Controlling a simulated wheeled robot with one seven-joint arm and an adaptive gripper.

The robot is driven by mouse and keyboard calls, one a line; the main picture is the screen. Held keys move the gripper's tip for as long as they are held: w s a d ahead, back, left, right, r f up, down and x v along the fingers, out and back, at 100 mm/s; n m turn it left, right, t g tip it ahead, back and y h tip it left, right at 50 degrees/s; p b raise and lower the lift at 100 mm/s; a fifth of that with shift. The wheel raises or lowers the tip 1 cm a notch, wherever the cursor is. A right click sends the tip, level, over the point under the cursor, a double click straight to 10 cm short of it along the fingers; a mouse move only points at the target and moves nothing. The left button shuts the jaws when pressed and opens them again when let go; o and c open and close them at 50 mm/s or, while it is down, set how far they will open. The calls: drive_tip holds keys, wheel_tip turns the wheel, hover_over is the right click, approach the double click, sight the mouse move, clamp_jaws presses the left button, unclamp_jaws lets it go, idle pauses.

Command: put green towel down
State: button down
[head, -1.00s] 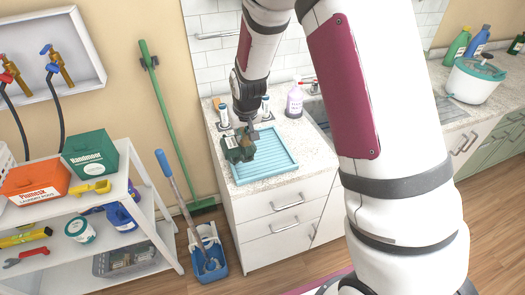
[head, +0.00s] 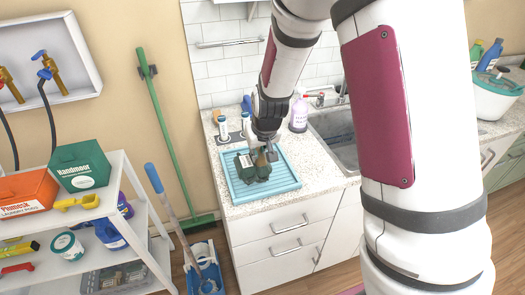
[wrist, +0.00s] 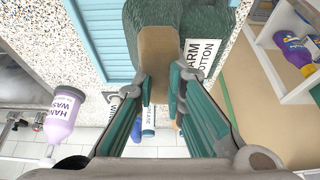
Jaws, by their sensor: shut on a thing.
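The green towel (head: 253,164) is a dark green folded bundle with a paper-like band and a white label. In the head view it is at the left part of the blue ribbed tray (head: 284,183) on the counter. My gripper (head: 268,154) points down at it from above. In the wrist view the towel (wrist: 205,20) fills the top middle, and my gripper (wrist: 160,85) has its fingers on either side of the tan band. The fingers are shut on the towel. Whether its underside touches the tray is hidden.
A soap bottle (head: 298,114) stands behind the tray, beside the sink (head: 338,140). Small bottles (head: 223,128) stand at the counter's back left. A white shelf (head: 100,205) with boxes is at the left.

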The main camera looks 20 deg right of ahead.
drive_tip(key=w+d, duration=0.2)
drive_tip(key=w, duration=0.2)
drive_tip(key=shift+w+d+f, duration=0.2)
drive_tip(key=shift+d+f, duration=0.05)
drive_tip(key=shift+d, duration=0.15)
drive_tip(key=shift+w+f+p, duration=0.1)
drive_tip(key=shift+f+p, duration=0.45)
drive_tip(key=shift+f, duration=1.2)
drive_tip(key=shift+f, duration=0.15)
drive_tip(key=c, duration=1.7)
unclamp_jaws()
drive_tip(key=shift+o, duration=0.2)
